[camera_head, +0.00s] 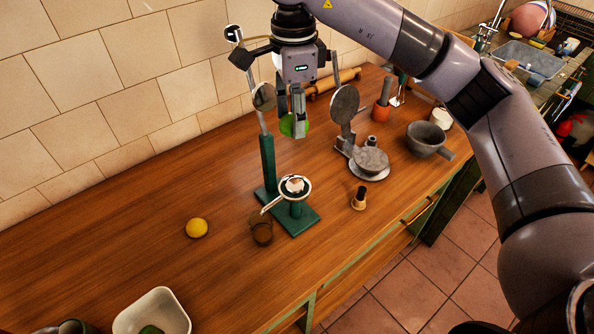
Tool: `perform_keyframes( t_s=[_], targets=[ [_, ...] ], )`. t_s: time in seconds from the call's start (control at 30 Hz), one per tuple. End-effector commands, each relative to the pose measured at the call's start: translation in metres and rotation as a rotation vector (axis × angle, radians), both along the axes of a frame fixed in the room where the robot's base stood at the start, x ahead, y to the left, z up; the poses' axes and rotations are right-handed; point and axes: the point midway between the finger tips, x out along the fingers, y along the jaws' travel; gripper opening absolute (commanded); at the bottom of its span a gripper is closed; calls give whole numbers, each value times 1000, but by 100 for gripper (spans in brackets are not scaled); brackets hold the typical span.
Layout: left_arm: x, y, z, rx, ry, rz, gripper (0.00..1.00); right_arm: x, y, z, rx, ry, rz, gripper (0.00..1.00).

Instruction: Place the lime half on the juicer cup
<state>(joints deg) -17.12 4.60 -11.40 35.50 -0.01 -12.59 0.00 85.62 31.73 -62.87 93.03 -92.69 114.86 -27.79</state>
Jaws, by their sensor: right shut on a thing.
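The fingers hide part of the lime. The juicer (268,165) is a green stand with an upright post and a flat base. Its juicer cup (295,187) is a pale metal ring with a light centre, held over the base. The lime is in the air, above and behind the cup in the picture, apart from it. The juicer's raised lever carries a round metal disc (264,96), left of my gripper. My left gripper is out of view.
A dark glass (261,231) stands beside the juicer base. A lemon (197,228) and a white bowl (166,320) with something green lie left. A hinged metal press (370,162), a small wooden-based object (359,202) and a grey mortar (426,139) stand right. The left counter is mostly clear.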

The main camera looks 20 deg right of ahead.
Motion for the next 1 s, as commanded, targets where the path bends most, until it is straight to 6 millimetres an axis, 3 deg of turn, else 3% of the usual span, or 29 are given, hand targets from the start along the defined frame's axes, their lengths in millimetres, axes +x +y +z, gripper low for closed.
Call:
perform_keyframes(
  t_s=[0.03,0.4,1.0],
  targets=[
    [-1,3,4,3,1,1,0,-1,0,-15,-1,9,0,21],
    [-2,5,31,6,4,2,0,-1,-1,-102,-2,4,-3,21],
    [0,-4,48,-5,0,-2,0,0,0,-161,0,-1,-3,21]
  ],
)
